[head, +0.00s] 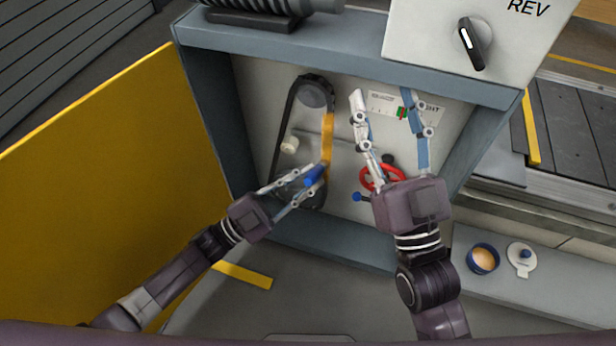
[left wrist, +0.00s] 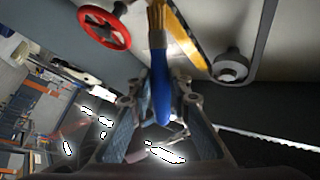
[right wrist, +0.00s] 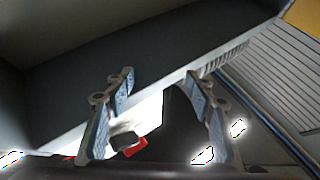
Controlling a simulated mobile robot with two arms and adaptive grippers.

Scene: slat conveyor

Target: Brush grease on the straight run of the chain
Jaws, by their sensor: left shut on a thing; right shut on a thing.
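My left gripper (head: 305,180) is shut on the blue handle of the brush (left wrist: 160,88). The tan bristles (left wrist: 155,20) point at the drive panel, near the yellow strip; whether they touch the chain is unclear. The dark chain (head: 283,135) loops around an upper and a lower sprocket, its left run bare. My right gripper (head: 384,95) is at the panel's right, over the red handwheel (head: 365,181). Its fingers look apart, with a black and red piece (right wrist: 128,142) between them near the palm; the exact contact is unclear. A blue grease pot (head: 483,258) holds tan grease.
The yellow strip (head: 328,130) lies along the chain's right side. A yellow door panel (head: 90,160) stands at left. The grey control box (head: 430,35) overhangs at upper right. A blue-ended lever (head: 358,197) sits beside the handwheel.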

